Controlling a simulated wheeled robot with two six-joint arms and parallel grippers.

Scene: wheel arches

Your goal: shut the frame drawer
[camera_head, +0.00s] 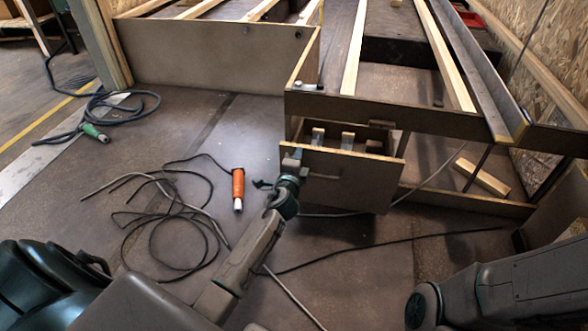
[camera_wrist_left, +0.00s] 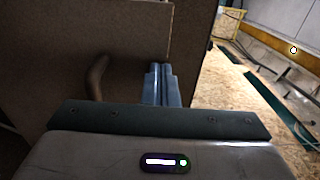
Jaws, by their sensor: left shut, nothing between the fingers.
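The frame drawer (camera_head: 374,165) is a brown wooden box under the wooden frame, standing partly open with its front panel pulled out from the frame. Wooden pieces show inside it. A handle (camera_head: 325,177) sits on its front, and it also shows in the left wrist view (camera_wrist_left: 97,78). My left gripper (camera_head: 295,158) is shut and empty at the left part of the drawer front. In the left wrist view its fingers (camera_wrist_left: 162,84) point at the panel near its edge, beside the handle. I cannot tell whether they touch the panel. My right gripper is out of view.
An orange-handled tool (camera_head: 238,188) and its looped black cable (camera_head: 165,225) lie on the floor left of the drawer. A blue hose (camera_head: 125,102) lies further left. The wooden frame (camera_head: 400,110) stands above the drawer. Cables cross the floor in front.

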